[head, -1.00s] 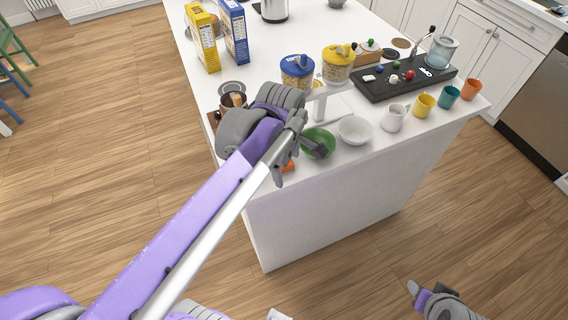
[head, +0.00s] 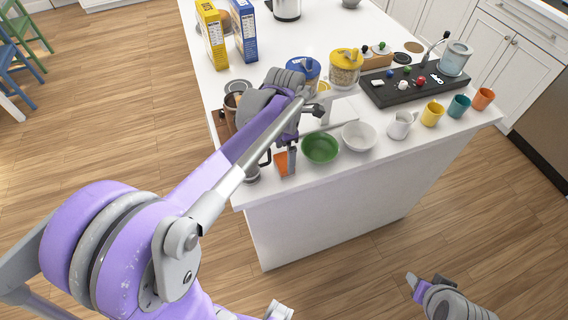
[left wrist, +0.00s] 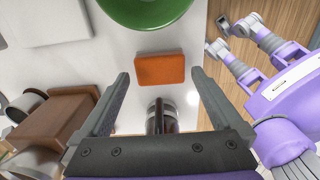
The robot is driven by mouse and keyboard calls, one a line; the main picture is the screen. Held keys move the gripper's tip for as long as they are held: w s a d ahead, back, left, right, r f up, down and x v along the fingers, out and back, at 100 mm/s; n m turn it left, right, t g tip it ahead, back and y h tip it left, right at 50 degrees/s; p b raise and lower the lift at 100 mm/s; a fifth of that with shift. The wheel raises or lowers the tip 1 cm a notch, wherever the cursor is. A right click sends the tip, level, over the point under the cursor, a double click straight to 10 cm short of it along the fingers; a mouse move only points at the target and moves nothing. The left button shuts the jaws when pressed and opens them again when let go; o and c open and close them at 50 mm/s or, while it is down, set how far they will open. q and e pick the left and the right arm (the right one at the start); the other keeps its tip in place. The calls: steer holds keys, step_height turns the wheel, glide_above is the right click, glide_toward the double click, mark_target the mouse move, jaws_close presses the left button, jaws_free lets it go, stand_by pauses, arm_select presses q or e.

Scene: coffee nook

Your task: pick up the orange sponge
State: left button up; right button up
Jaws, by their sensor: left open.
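The orange sponge (head: 281,163) lies flat on the white counter near its front edge, left of the green bowl (head: 320,148). In the left wrist view the whole sponge (left wrist: 160,69) shows, centred ahead of the gap between my left fingers. My left gripper (left wrist: 159,75) is open and empty, its fingers spread wider than the sponge. In the head view my left gripper (head: 286,150) is over the sponge and partly hides it. My right gripper (head: 426,281) is low at the bottom right, away from the counter; its opening is unclear.
The green bowl (left wrist: 146,8) is on the sponge's other side. A brown wooden holder (left wrist: 62,122) stands to the left. A white bowl (head: 359,136) and several cups are farther right.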

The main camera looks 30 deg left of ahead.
mark_target(284, 161)
arm_select(q)
step_height(284, 161, down, 4)
steer(key=shift+r, duration=0.1)
steer(key=c, duration=1.2)
steer(key=shift+r, duration=0.1)
step_height(284, 161, up, 18)
steer(key=shift+f+p, duration=0.1)
steer(key=shift+p, duration=0.5)
steer(key=shift+s, duration=0.1)
steer(key=o, duration=0.9)
steer(key=c, duration=0.6)
